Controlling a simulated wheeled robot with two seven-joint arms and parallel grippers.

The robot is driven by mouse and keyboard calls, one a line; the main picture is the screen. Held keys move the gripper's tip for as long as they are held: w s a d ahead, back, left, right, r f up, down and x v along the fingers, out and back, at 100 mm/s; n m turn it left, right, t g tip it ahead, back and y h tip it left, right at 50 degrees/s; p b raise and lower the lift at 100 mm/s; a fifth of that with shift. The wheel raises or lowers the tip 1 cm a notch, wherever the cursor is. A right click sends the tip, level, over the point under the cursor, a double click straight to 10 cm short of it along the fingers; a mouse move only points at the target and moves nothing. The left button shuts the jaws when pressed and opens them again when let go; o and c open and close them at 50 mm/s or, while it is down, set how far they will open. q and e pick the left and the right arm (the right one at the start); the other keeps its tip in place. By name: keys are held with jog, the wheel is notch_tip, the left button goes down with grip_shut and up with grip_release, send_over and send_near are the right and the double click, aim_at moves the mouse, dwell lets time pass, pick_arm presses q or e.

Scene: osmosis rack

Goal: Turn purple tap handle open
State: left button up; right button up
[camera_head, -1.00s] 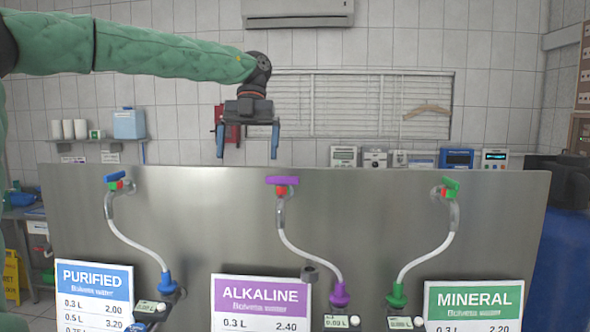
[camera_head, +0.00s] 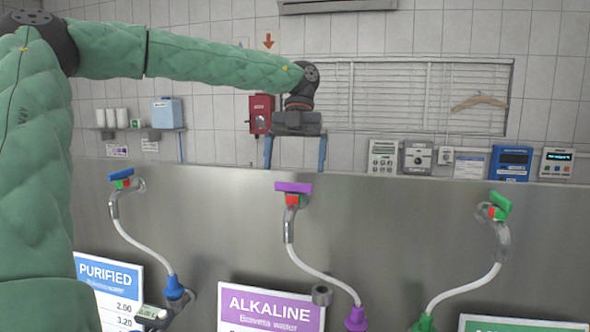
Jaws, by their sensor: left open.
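The purple tap handle (camera_head: 293,187) lies crosswise on top of the middle tap, above a small red and green part. A white hose runs from this tap down to a purple nozzle (camera_head: 356,318) beside the ALKALINE sign (camera_head: 270,306). My left gripper (camera_head: 295,168) is open and empty, with its two blue fingers pointing down. My right gripper is not in view.
A blue tap handle (camera_head: 121,174) is at the left and a green tap handle (camera_head: 501,204) at the right of the steel panel (camera_head: 400,230). A red box (camera_head: 261,114) hangs on the wall behind. The panel beside the purple handle is clear.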

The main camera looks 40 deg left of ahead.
aim_at(292, 183)
pick_arm(q)
jog(key=x, duration=0.1)
jog(key=p+x, duration=0.1)
jog(key=x, duration=0.1)
jog(key=shift+w+f+p, duration=0.25)
jog(key=shift+f+p, duration=0.05)
jog(key=shift+f, duration=0.25)
jog(key=shift+s, duration=0.35)
jog(key=shift+w, duration=0.15)
jog(key=c, duration=0.9)
